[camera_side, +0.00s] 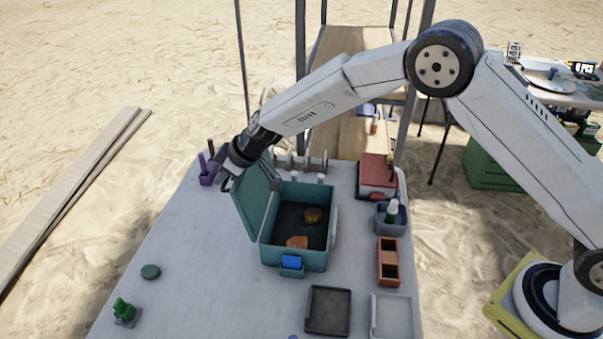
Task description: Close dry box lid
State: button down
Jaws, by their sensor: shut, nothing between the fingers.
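The dry box (298,258) is a teal case in the middle of the table. Its lid (254,200) stands open, tilted up along the box's left side. Inside, on the dark lining, lie an orange-brown piece (297,242) and a darker brown lump (313,215). A blue latch (291,262) is on the box's front. My gripper (226,184) is shut and empty at the upper left of the lid, close to its outer side. I cannot tell whether it touches the lid. The wrist hides part of the lid's upper edge.
A purple holder (207,170) stands left of my gripper. A red box (377,174), a grey bin with a bottle (391,218) and a brown tray (388,262) stand to the right. A dark tray (328,311) lies in front. The table's (195,270) left part is mostly clear.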

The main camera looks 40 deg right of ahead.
jog(key=s+d+r, duration=0.1)
jog(key=s+d, duration=0.7)
jog(key=s+d+f+t+y, duration=0.2)
jog(key=s+d+f, duration=0.6)
jog(key=shift+s+d+f, duration=0.15)
jog(key=shift+s+d, duration=0.1)
dwell(1.4)
jog(key=shift+f, duration=0.1)
dwell(0.6)
jog(key=v, duration=0.8)
jog(key=shift+f, duration=0.15)
jog(key=shift+a, duration=0.1)
